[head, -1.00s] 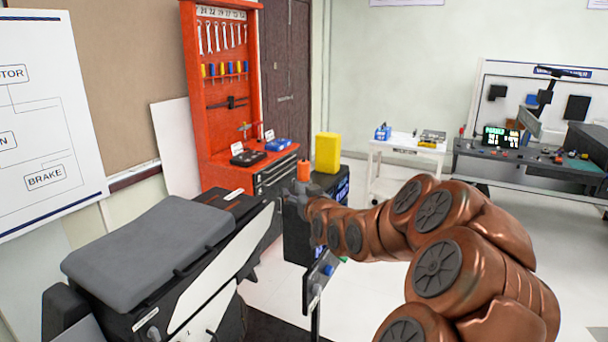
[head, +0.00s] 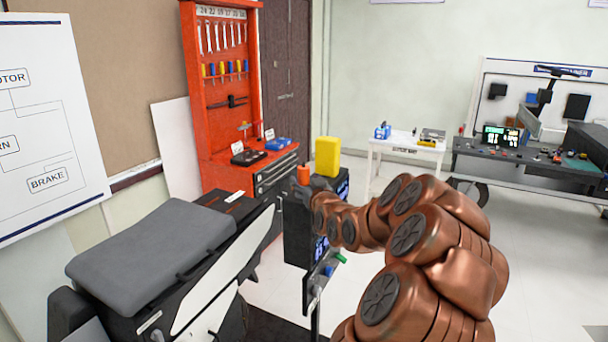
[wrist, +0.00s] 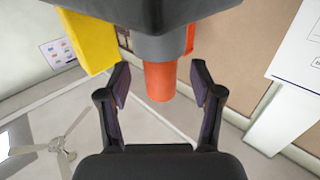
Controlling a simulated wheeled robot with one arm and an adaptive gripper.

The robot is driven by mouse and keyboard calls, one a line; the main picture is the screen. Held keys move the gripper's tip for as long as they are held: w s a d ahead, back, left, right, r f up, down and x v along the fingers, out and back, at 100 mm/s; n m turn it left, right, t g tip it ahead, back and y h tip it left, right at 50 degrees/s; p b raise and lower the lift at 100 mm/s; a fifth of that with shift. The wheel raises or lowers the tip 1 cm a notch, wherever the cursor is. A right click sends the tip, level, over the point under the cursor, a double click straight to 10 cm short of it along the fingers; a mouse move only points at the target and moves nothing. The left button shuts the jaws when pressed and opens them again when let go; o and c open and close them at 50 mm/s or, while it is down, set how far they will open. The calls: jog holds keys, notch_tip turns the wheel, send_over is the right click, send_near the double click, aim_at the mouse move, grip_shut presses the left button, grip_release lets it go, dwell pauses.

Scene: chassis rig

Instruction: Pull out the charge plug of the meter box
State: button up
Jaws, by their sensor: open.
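The orange plug (wrist: 160,82), which I take to be the charge plug, sits in a grey collar (wrist: 162,48) on a dark box in the upside-down wrist view. In the head view the plug's orange top (head: 304,174) stands upright on the dark meter box (head: 298,235), left of a yellow block (head: 327,156). My gripper (wrist: 160,72) is open, with one fingertip on each side of the plug and gaps between. In the head view my gripper (head: 307,191) is at the plug, small and partly merged with the dark box.
A grey padded chassis (head: 150,245) stands at the left front. A small panel with knobs (head: 320,280) stands on a post before the box. Behind are a red tool cabinet (head: 225,90) and a white cart (head: 405,147). Floor at the right is open.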

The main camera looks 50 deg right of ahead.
jog(key=shift+p+x, duration=0.4)
jog(key=shift+x, duration=0.85)
grip_shut()
jog(key=shift+r, duration=0.1)
